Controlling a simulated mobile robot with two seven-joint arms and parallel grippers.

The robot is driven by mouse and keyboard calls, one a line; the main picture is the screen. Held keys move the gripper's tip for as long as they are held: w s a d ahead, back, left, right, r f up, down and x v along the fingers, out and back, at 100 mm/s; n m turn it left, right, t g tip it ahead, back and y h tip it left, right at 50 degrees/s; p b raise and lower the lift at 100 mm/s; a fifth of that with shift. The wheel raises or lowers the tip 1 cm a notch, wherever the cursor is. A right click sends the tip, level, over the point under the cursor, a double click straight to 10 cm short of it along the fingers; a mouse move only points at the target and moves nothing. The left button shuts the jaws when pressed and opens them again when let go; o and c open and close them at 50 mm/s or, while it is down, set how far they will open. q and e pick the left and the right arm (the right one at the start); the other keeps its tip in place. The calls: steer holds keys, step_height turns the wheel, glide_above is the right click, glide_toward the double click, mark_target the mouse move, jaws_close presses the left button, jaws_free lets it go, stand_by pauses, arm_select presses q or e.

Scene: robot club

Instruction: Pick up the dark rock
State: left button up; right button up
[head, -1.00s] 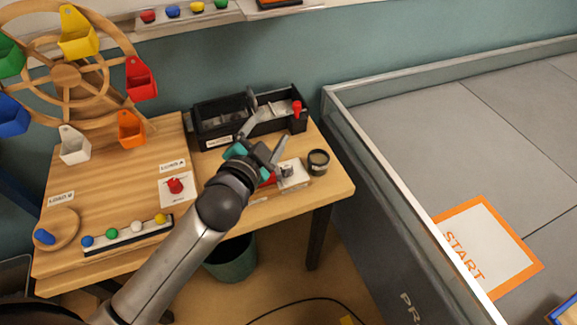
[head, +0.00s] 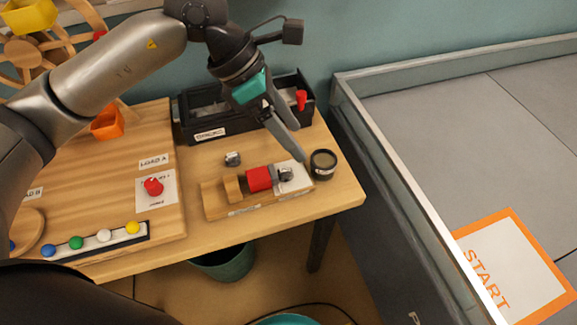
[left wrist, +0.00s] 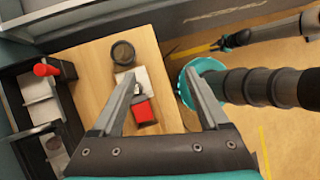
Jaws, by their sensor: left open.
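I cannot single out a dark rock with certainty. A small dark grey lump (head: 286,174) sits on a white card at the right end of the wooden stand (head: 215,205), beside a red block (head: 259,178). Another small grey piece (head: 233,158) lies on the table behind the stand. My left gripper (head: 300,143) is open and empty, pointing down above the stand's right end. In the left wrist view, its spread fingers (left wrist: 157,78) frame the red block and part of the white card. An arm with a teal part, seemingly my right, shows small at upper right, its jaws unclear.
A round black cup (head: 323,163) stands right of the stand. A walled grey arena lies right.

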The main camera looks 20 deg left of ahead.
arm_select(q)
steer(key=w+a+f+y, duration=0.1)
steer(key=w+a+y, duration=0.15)
steer(key=a, duration=0.35)
steer(key=b, duration=0.3)
glide_above(283, 169)
steer(key=a, duration=0.2)
steer(key=shift+t+y, duration=0.3)
steer(key=shift+y, duration=0.05)
steer(key=f, duration=0.8)
steer(key=shift+s+d+f, duration=0.25)
steer(key=shift+s+f, duration=0.1)
steer(key=shift+f, duration=0.05)
steer(key=shift+w+d+f, duration=0.1)
steer(key=shift+d+f, duration=0.1)
steer(key=shift+f, duration=0.5)
steer(key=b+x, duration=0.1)
steer(key=x, duration=0.3)
steer(key=shift+f, duration=0.45)
steer(key=shift+c, duration=0.5)
jaws_close()
arm_select(e)
steer(key=w+d+f, duration=0.2)
steer(key=w+f, duration=0.1)
steer(key=w, duration=0.2)
steer(key=shift+w+d+f+t, duration=0.2)
steer(key=shift+f+t, duration=0.2)
